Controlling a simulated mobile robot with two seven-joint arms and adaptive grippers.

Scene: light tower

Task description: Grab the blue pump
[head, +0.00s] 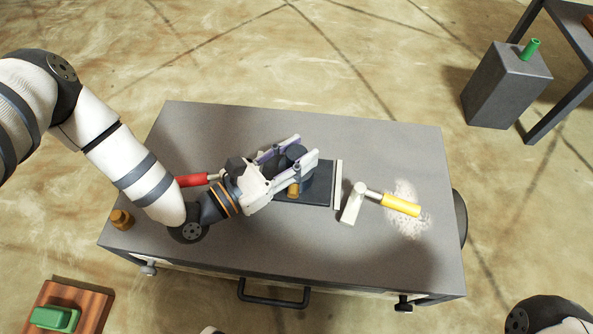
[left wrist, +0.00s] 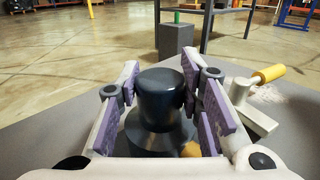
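The blue pump (head: 298,154) is a dark navy, rounded cylinder on a wider base, standing upright on a dark plate on the grey table. My left gripper (head: 306,147) reaches in from the left with its two fingers on either side of the pump. In the left wrist view the pump (left wrist: 162,97) sits between the purple finger pads, with small gaps seeming to show beside it, so the gripper looks open around it. Part of the pump's lower body is hidden by the fingers. My right gripper is not in view.
On the grey table (head: 400,265) lie a yellow-handled tool (head: 401,204) by white granules (head: 413,222), a red-handled item (head: 192,180) and an orange-brown knob (head: 122,219). The table's front right is clear.

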